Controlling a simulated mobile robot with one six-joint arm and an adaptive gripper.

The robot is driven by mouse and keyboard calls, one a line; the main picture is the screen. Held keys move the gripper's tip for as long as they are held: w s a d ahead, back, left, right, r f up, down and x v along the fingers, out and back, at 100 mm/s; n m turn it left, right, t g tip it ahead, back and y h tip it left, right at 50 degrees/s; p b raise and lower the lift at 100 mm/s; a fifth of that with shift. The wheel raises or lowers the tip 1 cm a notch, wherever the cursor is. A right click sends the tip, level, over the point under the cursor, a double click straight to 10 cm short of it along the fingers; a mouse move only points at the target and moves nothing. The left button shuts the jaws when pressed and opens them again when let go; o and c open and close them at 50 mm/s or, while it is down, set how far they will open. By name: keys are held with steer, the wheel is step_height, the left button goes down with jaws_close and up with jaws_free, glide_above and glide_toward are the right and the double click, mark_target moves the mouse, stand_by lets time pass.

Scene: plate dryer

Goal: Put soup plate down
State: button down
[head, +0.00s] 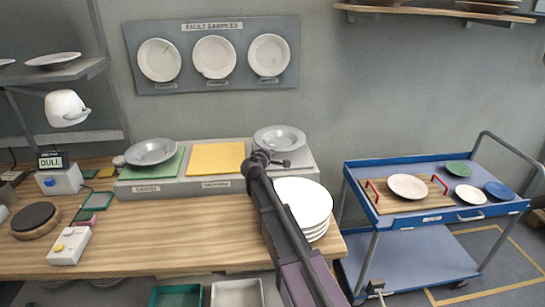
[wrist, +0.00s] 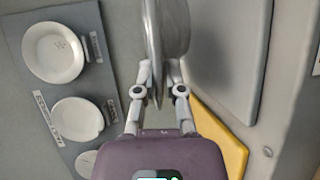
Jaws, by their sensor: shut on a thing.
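A grey soup plate (head: 279,137) is at the right end of the raised shelf, over a light grey mat (head: 300,158). My gripper (head: 270,159) is shut on its near rim. In the wrist view the soup plate (wrist: 166,35) shows nearly edge-on between the fingers of my gripper (wrist: 158,85). The grey mat (wrist: 228,50) lies beside it in that view. I cannot tell whether the plate touches the mat. My gripper hides part of the near rim.
A similar grey plate (head: 152,152) rests on a green mat at left. The yellow mat (head: 216,158) between is empty. A stack of white plates (head: 303,203) stands close right of my arm. A blue cart (head: 430,185) stands right.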

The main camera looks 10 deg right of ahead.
steer(key=shift+w+d, duration=0.2)
steer(key=shift+w, duration=0.4)
steer(key=shift+w+d, duration=0.1)
steer(key=shift+w, duration=0.3)
steer(key=shift+w+d+f, duration=0.1)
steer(key=shift+w+f, duration=0.15)
steer(key=shift+w, duration=0.1)
steer(key=shift+s+f+b, duration=0.15)
steer(key=shift+f+b, duration=1.45)
steer(key=shift+b, duration=0.25)
steer(key=shift+f, duration=0.15)
steer(key=c, duration=0.7)
jaws_free()
steer(key=shift+r, duration=0.25)
steer(key=p+v, duration=0.2)
steer(key=v, duration=1)
steer(key=shift+f, duration=0.1)
